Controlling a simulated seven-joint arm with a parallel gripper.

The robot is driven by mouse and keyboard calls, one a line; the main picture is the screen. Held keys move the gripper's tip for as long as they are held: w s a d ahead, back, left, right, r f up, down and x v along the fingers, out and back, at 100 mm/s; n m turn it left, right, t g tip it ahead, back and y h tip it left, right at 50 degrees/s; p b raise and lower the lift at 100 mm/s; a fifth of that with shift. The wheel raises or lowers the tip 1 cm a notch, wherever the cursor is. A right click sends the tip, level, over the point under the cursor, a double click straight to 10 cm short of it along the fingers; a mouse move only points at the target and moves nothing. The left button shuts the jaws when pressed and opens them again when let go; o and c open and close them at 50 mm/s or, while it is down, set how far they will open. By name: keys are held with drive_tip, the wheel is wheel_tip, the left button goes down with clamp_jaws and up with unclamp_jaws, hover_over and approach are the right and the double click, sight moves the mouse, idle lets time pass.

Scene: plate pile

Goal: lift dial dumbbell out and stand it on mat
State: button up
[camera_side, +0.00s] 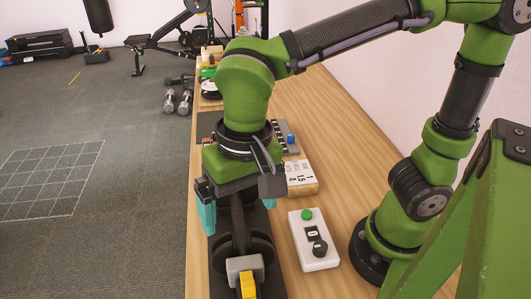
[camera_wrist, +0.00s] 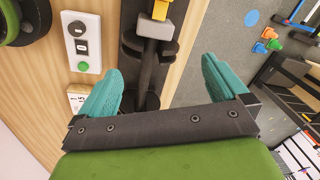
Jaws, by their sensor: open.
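The dial dumbbell (camera_side: 259,250) is a dark piece with round plates, lying in a long dark cradle (camera_side: 219,280) on the bench. A grey block with a yellow tab (camera_side: 247,284) is at its near end. In the wrist view its dark handle (camera_wrist: 147,76) runs between my fingers. My gripper (camera_side: 240,212) is open above it, teal fingers apart on either side. The fingers also show in the wrist view (camera_wrist: 162,66), and neither visibly touches the handle. The far part of the dumbbell is hidden by my wrist. A dark flat patch (camera_side: 207,124) behind my arm may be the mat.
A white control box (camera_side: 320,255) with a green button is right of the cradle. A printed block (camera_side: 300,178) and a grey device with a blue knob (camera_side: 291,140) stand behind it. Small dumbbells (camera_side: 184,102) lie on the floor. Bare wood is open at right.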

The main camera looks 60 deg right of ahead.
sight(244, 258)
drive_tip(key=f+m, duration=0.1)
drive_tip(key=f, duration=0.4)
drive_tip(key=f+m, duration=0.2)
drive_tip(key=f, duration=0.3)
drive_tip(key=f+m+h, duration=0.1)
drive_tip(key=f, duration=0.5)
drive_tip(key=shift+s+a+m+g, duration=0.2)
drive_tip(key=shift+a+m+g, duration=0.1)
drive_tip(key=shift+a+m, duration=0.1)
drive_tip(key=shift+c, duration=0.2)
drive_tip(key=c, duration=1.7)
drive_tip(key=shift+r, duration=0.15)
drive_tip(key=shift+w+r, duration=0.1)
drive_tip(key=shift+r, duration=4.2)
